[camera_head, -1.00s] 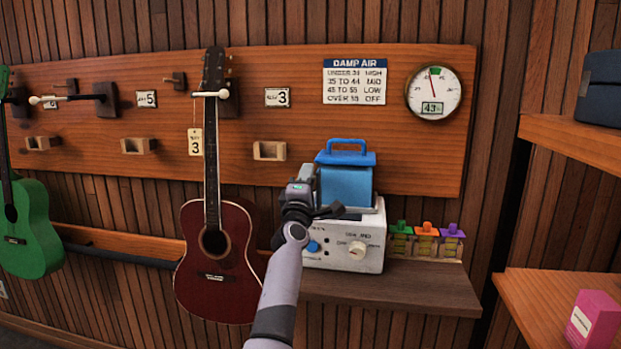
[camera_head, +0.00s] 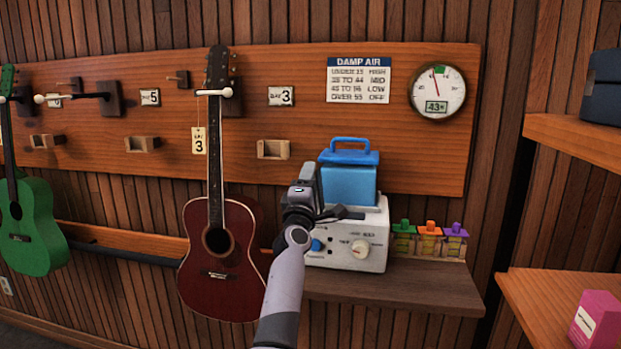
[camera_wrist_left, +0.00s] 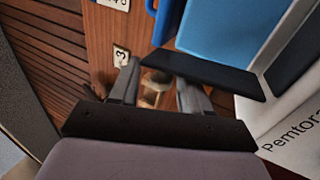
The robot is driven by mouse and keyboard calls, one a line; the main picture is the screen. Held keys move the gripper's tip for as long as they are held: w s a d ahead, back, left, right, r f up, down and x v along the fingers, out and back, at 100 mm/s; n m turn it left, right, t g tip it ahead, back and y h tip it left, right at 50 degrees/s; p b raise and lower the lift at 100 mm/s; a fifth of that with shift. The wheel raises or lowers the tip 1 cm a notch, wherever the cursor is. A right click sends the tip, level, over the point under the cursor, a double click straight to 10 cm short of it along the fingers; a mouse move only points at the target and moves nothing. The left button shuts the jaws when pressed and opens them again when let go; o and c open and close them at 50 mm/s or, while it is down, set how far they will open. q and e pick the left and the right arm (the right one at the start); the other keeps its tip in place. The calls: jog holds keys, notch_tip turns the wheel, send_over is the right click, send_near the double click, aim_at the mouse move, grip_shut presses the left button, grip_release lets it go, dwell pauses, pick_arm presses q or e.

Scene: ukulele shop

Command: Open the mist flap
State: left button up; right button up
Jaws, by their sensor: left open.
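The humidifier is a white box (camera_head: 345,250) with a blue water tank (camera_head: 348,186) on top, a blue button and a dial. A thin dark plate, which looks like the mist flap (camera_head: 345,213), shows at its upper front beside my gripper. It also shows in the left wrist view (camera_wrist_left: 205,74), crossing in front of the fingertips; the right finger's tip is close to it, and contact is unclear. My left gripper (camera_head: 314,190) is open, with nothing between the fingers (camera_wrist_left: 158,86), and hides the humidifier's left part. The flap's angle is hard to tell. My right gripper is not in view.
The humidifier stands on a wooden shelf (camera_head: 430,287) with several coloured-cap bottles (camera_head: 428,243) to its right. A red guitar (camera_head: 222,262) hangs just left of my arm, and a green one (camera_head: 30,230) farther left. A gauge (camera_head: 437,92) is on the wall board.

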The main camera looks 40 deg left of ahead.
pick_arm(q)
jog(key=shift+v, duration=3)
